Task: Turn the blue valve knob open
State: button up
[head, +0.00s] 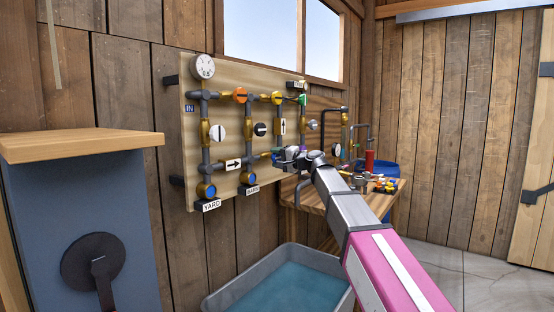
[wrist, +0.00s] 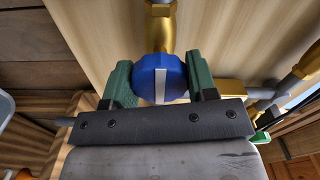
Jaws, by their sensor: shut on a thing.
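The blue valve knob (wrist: 158,80) has a white stripe, which runs up and down in the wrist view. It sits on a brass valve body (wrist: 160,32). My gripper (wrist: 160,82) has its green fingers on both sides of the knob and is shut on it. In the head view my gripper (head: 287,156) is at the lower right of the pipe board (head: 232,82). There, only a small blue part of the knob (head: 275,158) shows beside the fingers.
The board also carries a gauge (head: 203,67), an orange knob (head: 239,95), a white knob (head: 218,132) and a black knob (head: 261,129). A water trough (head: 222,293) stands below. A wooden bench (head: 321,206) with parts is behind my arm. A blue-grey cabinet (head: 130,205) stands left.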

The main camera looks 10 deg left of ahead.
dwell(0.3)
jog(key=o, duration=0.9)
jog(key=v, duration=1)
jog(key=shift+s+d+f, duration=0.1)
jog(key=shift+s+d, duration=0.1)
jog(key=shift+d, duration=0.15)
